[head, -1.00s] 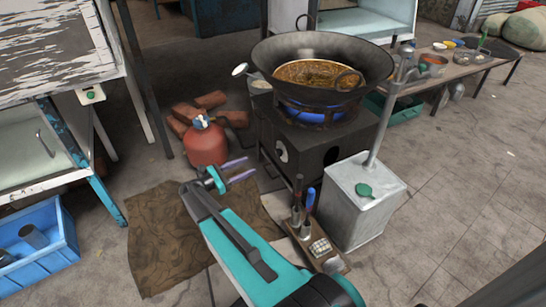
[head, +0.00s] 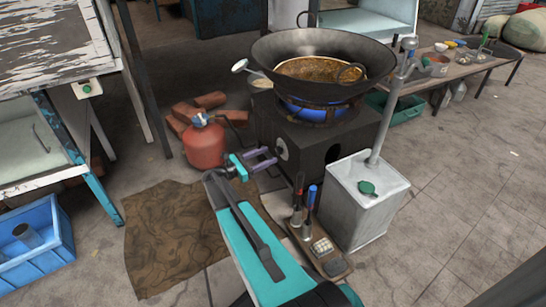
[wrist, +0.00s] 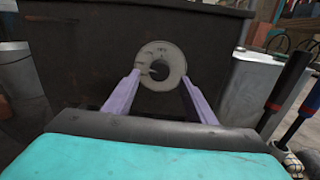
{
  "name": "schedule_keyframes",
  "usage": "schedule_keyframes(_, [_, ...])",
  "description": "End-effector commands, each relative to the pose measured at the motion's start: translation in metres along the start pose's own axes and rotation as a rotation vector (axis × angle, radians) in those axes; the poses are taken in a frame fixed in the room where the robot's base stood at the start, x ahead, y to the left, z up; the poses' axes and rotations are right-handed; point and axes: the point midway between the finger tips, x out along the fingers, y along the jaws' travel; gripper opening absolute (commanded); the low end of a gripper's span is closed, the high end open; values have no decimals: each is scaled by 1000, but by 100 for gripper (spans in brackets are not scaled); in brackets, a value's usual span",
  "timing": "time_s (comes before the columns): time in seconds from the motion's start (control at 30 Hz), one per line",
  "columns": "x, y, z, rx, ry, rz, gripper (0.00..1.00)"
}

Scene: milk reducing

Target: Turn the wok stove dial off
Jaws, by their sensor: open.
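The wok stove (head: 315,140) is a black box with a large dark wok (head: 325,55) of brown liquid on top. A blue flame (head: 312,107) burns under the wok. The stove dial (wrist: 160,66) is a pale round disc with a dark centre on the stove's front face. It also shows small in the head view (head: 282,149). My gripper (wrist: 160,97) is open, with its two purple fingers pointing at the stove front, one on each side of the dial's lower part in the wrist view. Whether the fingers touch the dial cannot be told.
A red gas bottle (head: 204,146) stands left of the stove, by some bricks (head: 186,115). A metal canister (head: 362,205) with a tap stands at the right. A low board (head: 335,266) holds tools between my arm and the canister. A brown cloth (head: 165,235) lies on the floor.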

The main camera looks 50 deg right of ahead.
Motion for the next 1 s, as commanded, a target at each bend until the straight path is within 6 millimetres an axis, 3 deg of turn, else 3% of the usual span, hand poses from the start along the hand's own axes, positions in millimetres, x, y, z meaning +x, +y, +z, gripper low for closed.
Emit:
schedule_keyframes(0.3, [33, 0, -1, -1, -1, 0, 51])
schedule_keyframes(0.67, [37, 0, 0, -1, -1, 0, 51])
schedule_keyframes(0.77, [37, 0, 0, -1, -1, 0, 39])
schedule_keyframes(0.93, [37, 0, 0, -1, 0, -1, 10])
schedule_keyframes(1.0, [37, 0, 0, -1, 0, -1, 10])
